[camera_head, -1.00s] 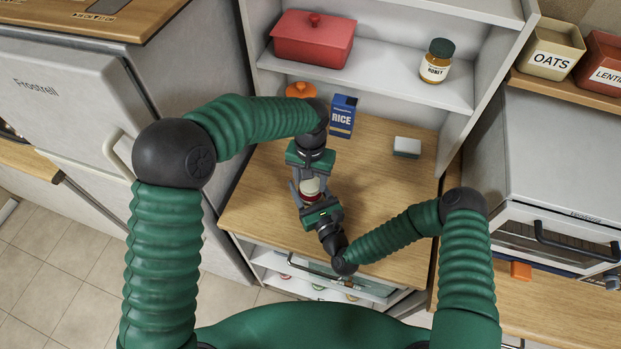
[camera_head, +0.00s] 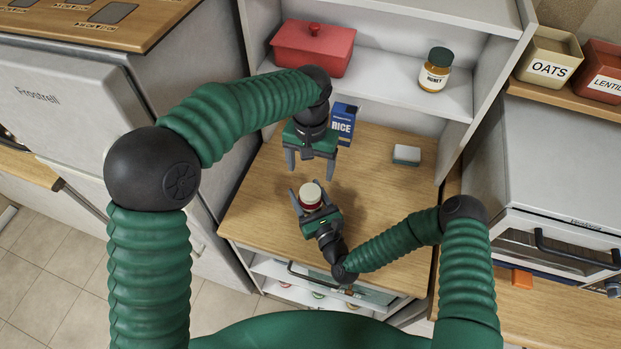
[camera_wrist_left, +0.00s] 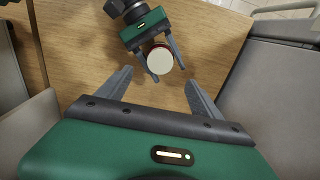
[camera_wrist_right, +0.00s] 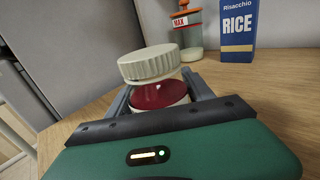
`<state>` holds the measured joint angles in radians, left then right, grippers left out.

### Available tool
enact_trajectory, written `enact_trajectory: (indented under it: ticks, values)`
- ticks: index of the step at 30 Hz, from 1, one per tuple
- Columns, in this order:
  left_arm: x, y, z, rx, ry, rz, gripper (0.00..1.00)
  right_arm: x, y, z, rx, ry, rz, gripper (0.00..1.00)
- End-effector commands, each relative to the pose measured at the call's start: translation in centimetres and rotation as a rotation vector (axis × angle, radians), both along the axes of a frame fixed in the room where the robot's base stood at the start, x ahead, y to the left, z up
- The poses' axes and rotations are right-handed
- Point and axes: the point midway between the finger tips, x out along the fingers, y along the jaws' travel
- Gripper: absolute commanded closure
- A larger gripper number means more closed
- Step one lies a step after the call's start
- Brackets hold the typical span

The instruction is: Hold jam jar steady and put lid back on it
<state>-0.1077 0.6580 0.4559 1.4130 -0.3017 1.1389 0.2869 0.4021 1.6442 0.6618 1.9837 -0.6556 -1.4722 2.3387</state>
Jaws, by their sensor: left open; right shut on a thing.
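The jam jar (camera_wrist_right: 150,97), dark red with a pale band, is between the fingers of my right gripper (camera_head: 312,199), which is shut on it over the counter. The cream ribbed lid (camera_wrist_right: 148,65) is on top of the jar, looking slightly tilted in the right wrist view. I cannot tell whether it is fully seated. From above, the round lid (camera_wrist_left: 160,60) covers most of the jar, with a red edge showing. My left gripper (camera_head: 311,163) is open and empty, behind the jar and apart from the lid.
An orange-topped jar (camera_wrist_right: 187,30) shows in the right wrist view. The shelf above holds a red pot (camera_head: 313,50) and honey jar (camera_head: 435,70).

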Motion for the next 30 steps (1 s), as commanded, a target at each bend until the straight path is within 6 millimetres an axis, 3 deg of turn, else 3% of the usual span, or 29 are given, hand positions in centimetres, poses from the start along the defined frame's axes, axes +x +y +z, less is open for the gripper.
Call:
enact_trajectory:
  ticks: [5,14,15,20,30]
  values:
    - [0.0,0.0,2.1,0.0,0.0,-0.001,0.24,0.0,0.0,-0.1,0.0,0.001,0.0,1.0]
    - [0.0,0.0,2.4,0.001,0.002,-0.001,0.24,0.0,0.0,-0.1,0.0,0.001,0.0,1.0]
    - [0.0,0.0,2.4,0.001,0.002,-0.001,0.24,0.0,0.0,-0.1,0.0,0.001,0.0,0.34]
    - [0.0,0.0,2.3,0.001,0.002,-0.001,0.24,0.0,0.0,0.0,0.0,0.001,0.0,0.14]
    - [0.0,0.0,2.2,0.0,0.001,-0.001,0.24,-0.3,-0.1,-0.1,0.001,0.0,0.0,0.14]
